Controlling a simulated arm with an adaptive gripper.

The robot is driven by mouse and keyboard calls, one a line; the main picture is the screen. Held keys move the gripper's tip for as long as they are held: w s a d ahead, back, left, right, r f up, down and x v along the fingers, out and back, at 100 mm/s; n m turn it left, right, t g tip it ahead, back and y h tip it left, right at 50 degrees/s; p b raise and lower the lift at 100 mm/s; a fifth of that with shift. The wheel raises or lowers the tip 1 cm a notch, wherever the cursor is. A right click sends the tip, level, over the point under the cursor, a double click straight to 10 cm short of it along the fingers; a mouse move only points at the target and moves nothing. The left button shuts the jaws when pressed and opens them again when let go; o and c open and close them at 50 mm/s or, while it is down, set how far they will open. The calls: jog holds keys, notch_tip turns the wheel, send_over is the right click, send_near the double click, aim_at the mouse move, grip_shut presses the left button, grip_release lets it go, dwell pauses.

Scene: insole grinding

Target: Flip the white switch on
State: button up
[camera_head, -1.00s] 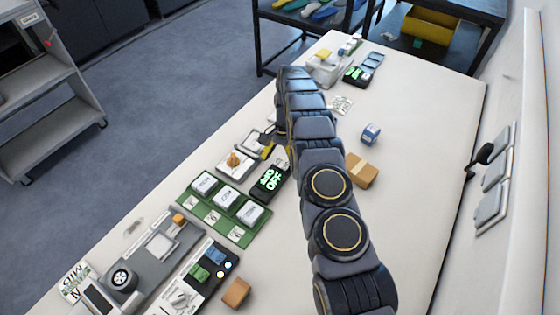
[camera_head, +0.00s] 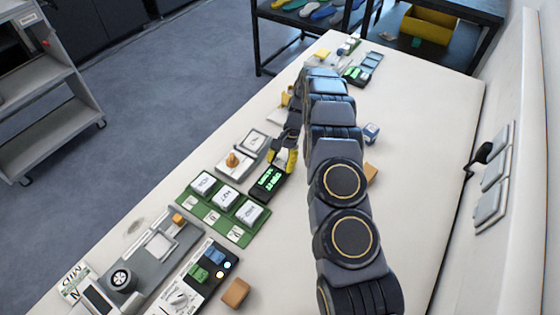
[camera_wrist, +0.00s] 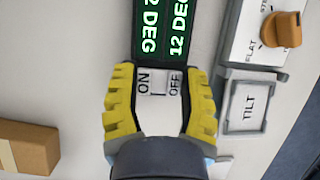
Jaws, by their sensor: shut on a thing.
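In the head view my gripper (camera_head: 282,157) is low at the far end of the black display (camera_head: 268,182). The fingers hide the switch there, and which way it is set is not clear.
A TILT panel (camera_wrist: 246,106) and an orange knob (camera_wrist: 281,29) lie close to the right in the wrist view. A brown block (camera_wrist: 28,147) lies to the left. In the head view a green tray (camera_head: 180,199) of white labelled blocks is nearer; the table's right side is mostly clear.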

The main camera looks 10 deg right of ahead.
jog(key=o, duration=1.1)
jog(key=shift+o, duration=0.2)
jog(key=v, duration=1.2)
